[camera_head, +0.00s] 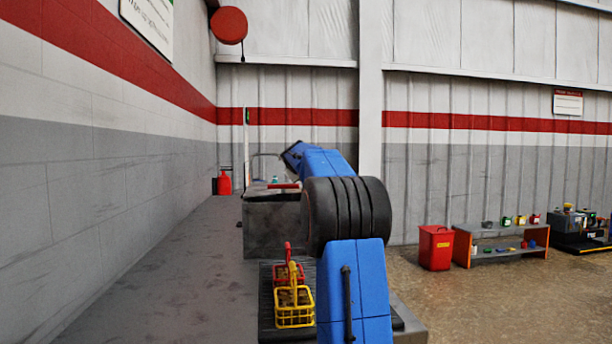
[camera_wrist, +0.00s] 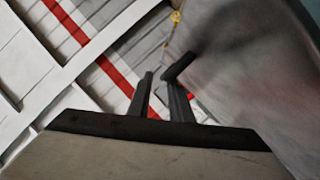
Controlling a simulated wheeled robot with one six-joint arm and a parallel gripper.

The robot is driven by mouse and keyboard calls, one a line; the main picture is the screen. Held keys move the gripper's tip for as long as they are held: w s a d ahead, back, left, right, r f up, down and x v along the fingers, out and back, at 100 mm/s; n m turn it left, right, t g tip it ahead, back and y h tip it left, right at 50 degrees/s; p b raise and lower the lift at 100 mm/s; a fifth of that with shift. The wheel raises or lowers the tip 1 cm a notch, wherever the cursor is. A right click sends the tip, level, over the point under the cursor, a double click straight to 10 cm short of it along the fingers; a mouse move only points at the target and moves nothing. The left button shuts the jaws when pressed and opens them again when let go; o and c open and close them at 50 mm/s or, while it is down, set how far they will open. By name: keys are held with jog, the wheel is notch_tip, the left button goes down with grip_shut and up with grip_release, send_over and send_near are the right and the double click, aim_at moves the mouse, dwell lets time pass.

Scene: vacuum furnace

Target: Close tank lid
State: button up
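A dark grey box-shaped tank (camera_head: 268,226) stands behind the trays, partly hidden by my arm. A red bar (camera_head: 284,186) shows at its top edge; I cannot tell the lid's position clearly in the head view. In the wrist view a large grey, blurred panel (camera_wrist: 255,85) fills the right side; it may be the lid, seen very close. My gripper (camera_wrist: 159,76) shows two dark fingers with a gap between them. A short dark bar (camera_wrist: 182,65) lies at the right fingertip, and I cannot tell whether it touches. My gripper is hidden behind my arm in the head view.
Yellow (camera_head: 294,308) and red (camera_head: 288,271) bottle carriers stand on a dark platform in front of the tank. A red bin (camera_head: 435,247) and a low shelf (camera_head: 500,245) stand at right. A grey wall (camera_head: 90,180) runs along the left. The floor at left is clear.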

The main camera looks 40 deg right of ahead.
jog(key=shift+r, duration=0.1)
jog(key=v, duration=1.7)
jog(key=shift+s+a, duration=0.1)
jog(key=shift+a, duration=0.1)
